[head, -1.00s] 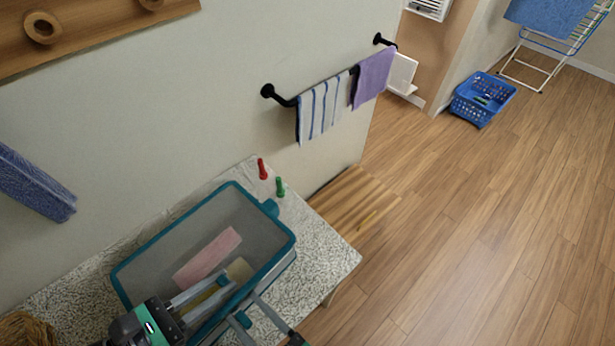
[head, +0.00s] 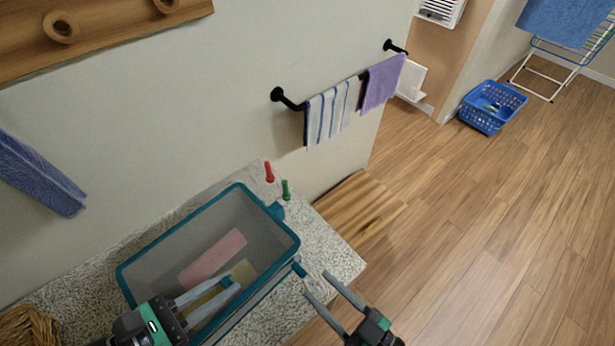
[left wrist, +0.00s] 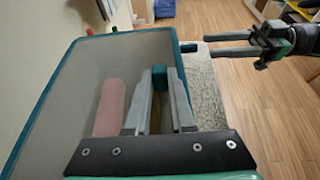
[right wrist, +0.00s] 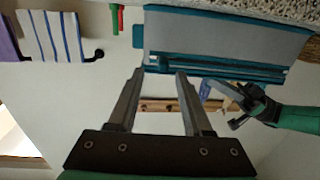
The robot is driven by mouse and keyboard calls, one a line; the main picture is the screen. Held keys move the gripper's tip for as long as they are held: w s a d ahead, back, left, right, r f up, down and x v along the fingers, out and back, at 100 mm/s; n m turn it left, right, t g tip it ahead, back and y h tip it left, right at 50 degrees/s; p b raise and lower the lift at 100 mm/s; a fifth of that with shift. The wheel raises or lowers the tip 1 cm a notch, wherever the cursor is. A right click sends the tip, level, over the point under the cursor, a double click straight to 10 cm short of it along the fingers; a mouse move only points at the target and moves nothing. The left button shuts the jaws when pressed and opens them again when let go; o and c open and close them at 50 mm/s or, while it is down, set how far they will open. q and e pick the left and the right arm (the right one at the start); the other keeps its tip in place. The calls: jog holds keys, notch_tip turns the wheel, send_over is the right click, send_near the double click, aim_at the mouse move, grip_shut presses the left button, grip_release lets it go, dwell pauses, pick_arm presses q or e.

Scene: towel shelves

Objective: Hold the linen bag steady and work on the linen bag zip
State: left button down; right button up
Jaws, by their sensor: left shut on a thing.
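The linen bag (head: 285,262) is an open, box-shaped grey bag with a teal rim, standing on a speckled top; it also shows in the right wrist view (right wrist: 225,35). Pink and yellowish folded pieces lie inside. My left gripper (head: 232,282) reaches over the bag's near side and is shut on its teal tab, seen between the fingers in the left wrist view (left wrist: 160,78). A teal zip pull (head: 299,270) sits by the bag's right corner. My right gripper (head: 317,284) is open and empty, its fingertips just right of the pull.
A red peg (head: 269,172) and a green peg (head: 286,190) stand behind the bag. The speckled top (head: 335,262) ends just right of it. A wicker basket (head: 28,330) is at lower left. A rail with towels (head: 330,112) is on the wall.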

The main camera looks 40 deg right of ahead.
jog(key=s, duration=0.6)
jog(key=w+d+r+m+t+h, duration=0.1)
jog(key=w+d+r+m+h, duration=0.3)
jog(key=r, duration=0.6)
jog(key=w+d+r+m+t+h, duration=0.1)
jog(key=w+d+r+m+h, duration=0.3)
jog(key=w+r+m+h, duration=0.3)
notch_tip(320, 180, up, 3)
jog(key=w+m, duration=0.2)
jog(key=m, duration=0.1)
jog(key=shift+w+d+h, duration=0.15)
jog(key=shift+w+h, duration=0.2)
jog(key=shift+h, duration=0.05)
